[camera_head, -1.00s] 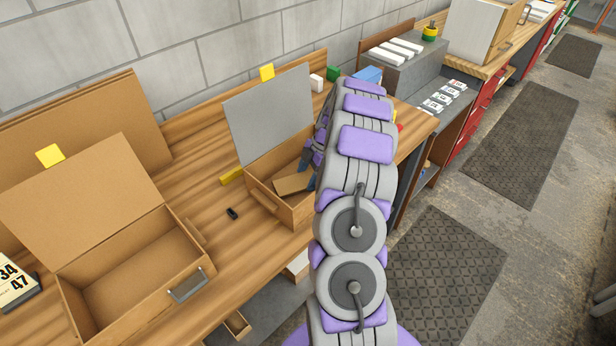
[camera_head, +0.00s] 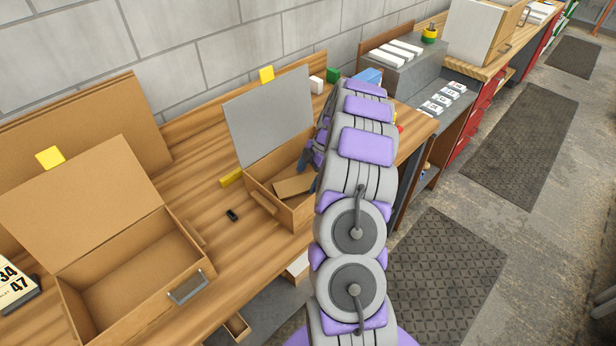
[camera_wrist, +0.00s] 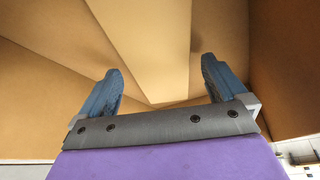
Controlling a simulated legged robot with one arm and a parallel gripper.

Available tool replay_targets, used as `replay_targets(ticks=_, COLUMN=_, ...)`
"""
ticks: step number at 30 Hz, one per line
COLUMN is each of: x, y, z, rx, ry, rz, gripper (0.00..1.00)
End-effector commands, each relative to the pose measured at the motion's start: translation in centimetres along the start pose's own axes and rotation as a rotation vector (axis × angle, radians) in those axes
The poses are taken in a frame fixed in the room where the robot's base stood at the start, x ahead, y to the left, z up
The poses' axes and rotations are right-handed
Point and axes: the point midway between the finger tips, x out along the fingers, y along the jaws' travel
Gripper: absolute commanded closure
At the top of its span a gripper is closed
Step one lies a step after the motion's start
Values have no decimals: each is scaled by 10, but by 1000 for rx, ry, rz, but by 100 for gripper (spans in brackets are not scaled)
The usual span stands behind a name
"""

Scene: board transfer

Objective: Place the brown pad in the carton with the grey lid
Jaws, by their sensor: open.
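The carton with the grey lid (camera_head: 270,115) stands open on the bench, its lid raised at the back and its brown box (camera_head: 292,216) in front. The brown pad (camera_head: 293,187) lies inside this carton, seemingly tilted; my arm hides the carton's right part. In the wrist view, the pad (camera_wrist: 150,40) is the lighter strip beyond the fingers. My gripper (camera_wrist: 160,80) is open, its two blue fingers apart with nothing held between them. In the head view, it is mostly hidden behind my arm, at the carton's right side.
A larger open carton with a brown lid (camera_head: 85,205) stands empty at left. A yellow block (camera_head: 231,177) and a small black object (camera_head: 232,215) lie on the bench (camera_head: 185,170). Grey steps with white blocks (camera_head: 400,75) stand behind my arm.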

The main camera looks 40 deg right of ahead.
Motion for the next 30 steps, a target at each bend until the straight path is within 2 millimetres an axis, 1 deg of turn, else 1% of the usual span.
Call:
replay_targets(ticks=9, x=-65, y=2, z=0, rx=0, ry=-3, rz=9, gripper=1)
replay_targets(ticks=15, x=-98, y=2, z=0, rx=-1, ry=-5, rz=7, gripper=1)
replay_targets(ticks=20, x=-110, y=0, z=-1, rx=0, ry=-1, rz=2, gripper=1)
replay_targets(ticks=26, x=-113, y=0, z=-3, rx=3, ry=0, rz=0, gripper=1)
replay_targets(ticks=29, x=-116, y=-1, z=-22, rx=20, ry=0, rz=-7, gripper=1)
replay_targets(ticks=30, x=-117, y=-3, z=-35, rx=35, ry=1, rz=-13, gripper=1)
